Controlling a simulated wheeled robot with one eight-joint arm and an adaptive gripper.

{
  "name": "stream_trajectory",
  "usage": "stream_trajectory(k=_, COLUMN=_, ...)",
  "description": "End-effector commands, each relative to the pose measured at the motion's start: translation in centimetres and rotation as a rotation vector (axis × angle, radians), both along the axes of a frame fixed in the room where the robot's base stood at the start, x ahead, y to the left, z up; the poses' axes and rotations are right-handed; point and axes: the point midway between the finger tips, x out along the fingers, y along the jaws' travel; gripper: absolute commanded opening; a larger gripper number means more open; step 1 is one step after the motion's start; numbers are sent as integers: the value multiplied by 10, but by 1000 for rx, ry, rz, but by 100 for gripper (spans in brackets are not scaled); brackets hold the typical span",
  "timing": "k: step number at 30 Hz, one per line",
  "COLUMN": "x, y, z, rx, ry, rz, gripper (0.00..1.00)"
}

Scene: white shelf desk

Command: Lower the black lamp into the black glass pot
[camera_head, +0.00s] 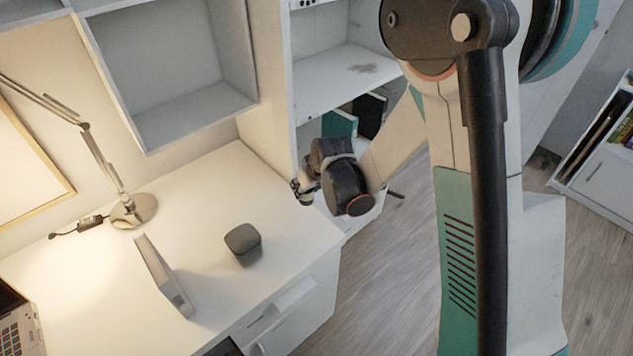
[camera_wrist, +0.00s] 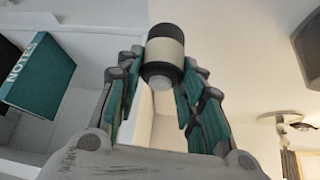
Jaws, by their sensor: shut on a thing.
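The black lamp (camera_wrist: 165,50) is a short black cylinder with a pale band and a light round end. In the wrist view it sits between the fingertips of my gripper (camera_wrist: 163,68), which is shut on it. In the head view my gripper (camera_head: 303,191) is above the desk's right end, and the lamp is too small there to make out clearly. The black glass pot (camera_head: 242,240) is a dark, rounded block shape on the desk, left of and below my gripper in the picture. A dark shape at the wrist view's right edge seems to be the pot (camera_wrist: 309,45).
A desk lamp (camera_head: 133,210) stands at the back left of the white desk (camera_head: 205,205). A pale upright slab (camera_head: 162,277) is left of the pot, and a laptop (camera_head: 18,325) is at the near left. White shelves (camera_head: 345,85) stand behind my gripper, holding a teal book (camera_wrist: 40,72).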

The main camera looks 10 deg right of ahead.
Motion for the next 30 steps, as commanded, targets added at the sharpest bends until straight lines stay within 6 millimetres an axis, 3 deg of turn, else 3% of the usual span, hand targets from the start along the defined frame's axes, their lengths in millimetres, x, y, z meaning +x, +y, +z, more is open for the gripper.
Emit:
stream_trajectory(k=15, x=-53, y=67, z=44, rx=0, ry=0, rz=4, gripper=11)
stream_trajectory(k=30, x=-106, y=135, z=67, rx=0, ry=0, rz=4, gripper=11)
